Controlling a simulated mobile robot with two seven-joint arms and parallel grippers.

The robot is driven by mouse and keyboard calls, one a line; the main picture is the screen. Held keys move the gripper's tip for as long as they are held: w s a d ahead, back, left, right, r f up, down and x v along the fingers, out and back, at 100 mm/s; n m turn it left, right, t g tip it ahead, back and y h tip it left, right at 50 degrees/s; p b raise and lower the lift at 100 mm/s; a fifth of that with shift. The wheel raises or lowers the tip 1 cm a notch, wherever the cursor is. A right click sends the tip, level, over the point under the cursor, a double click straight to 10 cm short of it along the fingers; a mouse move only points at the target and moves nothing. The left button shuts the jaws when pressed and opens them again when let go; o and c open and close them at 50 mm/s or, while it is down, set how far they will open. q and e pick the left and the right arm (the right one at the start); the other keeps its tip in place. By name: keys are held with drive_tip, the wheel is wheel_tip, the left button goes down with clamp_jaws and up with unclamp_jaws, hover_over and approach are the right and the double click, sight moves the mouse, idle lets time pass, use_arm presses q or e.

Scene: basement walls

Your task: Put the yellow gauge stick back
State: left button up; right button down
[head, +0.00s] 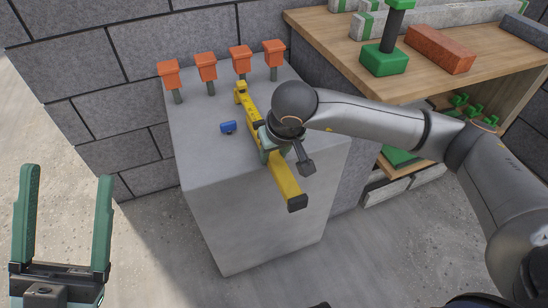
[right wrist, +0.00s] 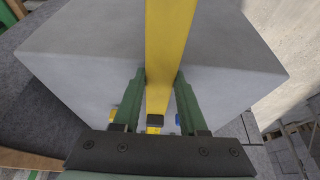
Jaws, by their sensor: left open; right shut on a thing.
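The yellow gauge stick (head: 285,182) is a long yellow bar with a dark end cap. In the head view it lies slantwise over the top of a grey block (head: 205,150), its capped end reaching past the front edge. My right gripper (head: 268,150) is shut on its middle, partly hidden by the wrist. In the right wrist view the stick (right wrist: 166,45) runs between the two green fingers (right wrist: 157,85). I cannot tell whether the stick touches the block. My left gripper (head: 68,172) is open and empty, off to the left over the floor.
Several orange-topped posts stand along the block's back edge, one (head: 206,66) near the stick's far end. A small blue piece (head: 228,127) lies left of the stick. A wooden shelf (head: 340,50) with a green stand (head: 384,60) and a red brick (head: 440,49) is at right.

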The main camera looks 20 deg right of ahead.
use_arm(q)
drive_tip(key=shift+f, duration=0.25)
use_arm(e)
drive_tip(key=shift+w+f, duration=0.1)
drive_tip(key=shift+f, duration=0.15)
drive_tip(key=shift+f, duration=0.1)
drive_tip(key=shift+f, duration=0.1)
drive_tip(key=c, duration=0.9)
unclamp_jaws()
drive_tip(key=shift+f, duration=0.15)
drive_tip(key=o, duration=0.5)
drive_tip(key=shift+c, duration=0.2)
use_arm(q)
drive_tip(key=shift+d+f, duration=0.1)
drive_tip(key=shift+f, duration=0.1)
